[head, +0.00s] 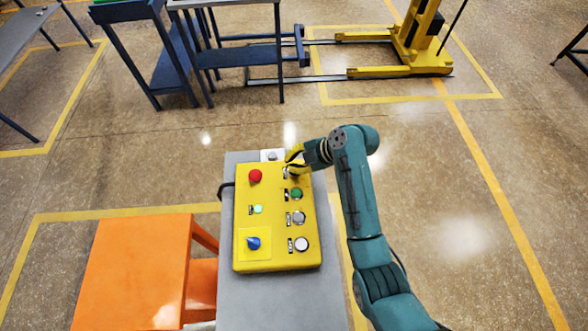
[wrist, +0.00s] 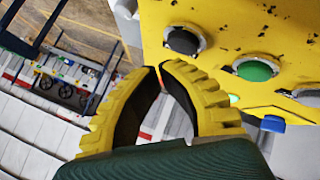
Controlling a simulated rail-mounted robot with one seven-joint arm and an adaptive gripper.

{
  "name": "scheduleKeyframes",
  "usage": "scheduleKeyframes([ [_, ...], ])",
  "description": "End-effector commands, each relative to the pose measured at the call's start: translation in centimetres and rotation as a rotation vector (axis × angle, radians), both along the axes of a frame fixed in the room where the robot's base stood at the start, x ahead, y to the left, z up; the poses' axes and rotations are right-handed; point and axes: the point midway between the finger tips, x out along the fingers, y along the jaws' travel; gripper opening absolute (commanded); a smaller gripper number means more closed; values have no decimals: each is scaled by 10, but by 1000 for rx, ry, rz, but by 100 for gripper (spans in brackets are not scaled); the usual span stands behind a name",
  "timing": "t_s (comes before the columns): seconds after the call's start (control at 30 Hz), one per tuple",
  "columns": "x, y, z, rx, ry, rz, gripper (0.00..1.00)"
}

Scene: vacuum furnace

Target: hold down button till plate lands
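The yellow control box (head: 275,240) lies on a grey stand and carries a red button (head: 255,176), a green button (head: 296,194), a grey button (head: 298,218), a white button (head: 301,244) and a blue knob (head: 253,243). My gripper (head: 292,158) is at the box's far right end. In the wrist view its yellow fingers (wrist: 160,68) meet at the tips with nothing seen between them. A black button (wrist: 183,40) and the green button (wrist: 255,70) show beyond the tips; contact with either cannot be told. No plate can be made out.
A small green light (head: 258,209) glows on the box. An orange table (head: 135,265) stands left of the grey stand (head: 285,300). Blue-framed tables (head: 165,75) and a yellow lift truck (head: 415,45) stand at the back. The floor between is clear.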

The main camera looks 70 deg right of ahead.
Motion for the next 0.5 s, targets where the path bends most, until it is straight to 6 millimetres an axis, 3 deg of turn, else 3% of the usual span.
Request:
scheduleKeyframes([
  [0.5, 0, 0, -10, 0, 0, 0, 0],
])
